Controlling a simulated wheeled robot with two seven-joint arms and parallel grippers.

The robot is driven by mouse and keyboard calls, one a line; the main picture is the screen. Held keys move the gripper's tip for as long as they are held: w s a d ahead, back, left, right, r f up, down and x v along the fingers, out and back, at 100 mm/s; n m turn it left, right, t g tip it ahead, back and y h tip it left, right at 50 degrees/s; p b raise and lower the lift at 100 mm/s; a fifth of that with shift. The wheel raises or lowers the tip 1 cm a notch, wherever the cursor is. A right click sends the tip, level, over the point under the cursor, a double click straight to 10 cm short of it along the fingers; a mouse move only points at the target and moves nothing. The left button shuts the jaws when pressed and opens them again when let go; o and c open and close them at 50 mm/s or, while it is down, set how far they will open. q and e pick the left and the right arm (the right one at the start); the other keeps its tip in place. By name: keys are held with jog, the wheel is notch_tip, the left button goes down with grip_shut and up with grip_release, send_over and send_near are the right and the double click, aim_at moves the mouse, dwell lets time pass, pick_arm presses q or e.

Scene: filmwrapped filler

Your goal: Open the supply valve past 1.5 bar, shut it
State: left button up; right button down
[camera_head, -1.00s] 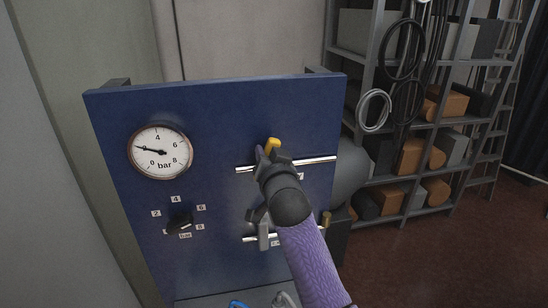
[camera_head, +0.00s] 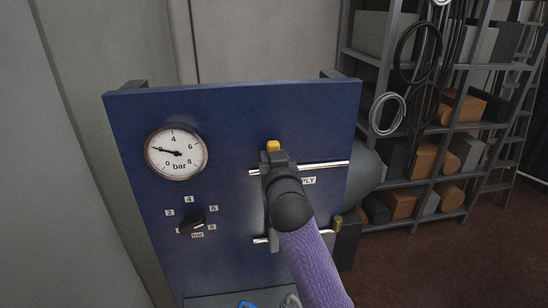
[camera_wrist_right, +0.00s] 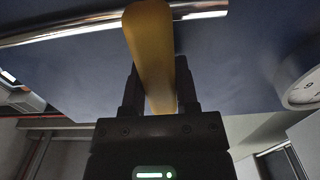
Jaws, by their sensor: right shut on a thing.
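The yellow supply valve lever (camera_head: 273,146) stands across the upper chrome pipe (camera_head: 325,165) on the blue panel. My right gripper (camera_head: 271,160) is shut on the lever. In the right wrist view the lever (camera_wrist_right: 151,50) runs between the fingers (camera_wrist_right: 160,92) and crosses the pipe. My gripper and arm hide the valve body and part of the label (camera_head: 308,180), which shows "PLY". The round pressure gauge (camera_head: 176,153) is at the panel's upper left, its needle pointing left and slightly up, around 2 bar. My left gripper is not in view.
A black knob (camera_head: 191,222) with numbered labels sits below the gauge. A lower chrome pipe (camera_head: 260,240) and a brass fitting (camera_head: 337,224) are partly beside my arm. A shelf rack (camera_head: 430,120) with hoses and boxes stands at the right.

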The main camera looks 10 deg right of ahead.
jog(key=shift+c, duration=1.8)
grip_release()
jog(key=s+b, duration=0.1)
jog(key=s, duration=0.9)
jog(key=shift+d, duration=0.15)
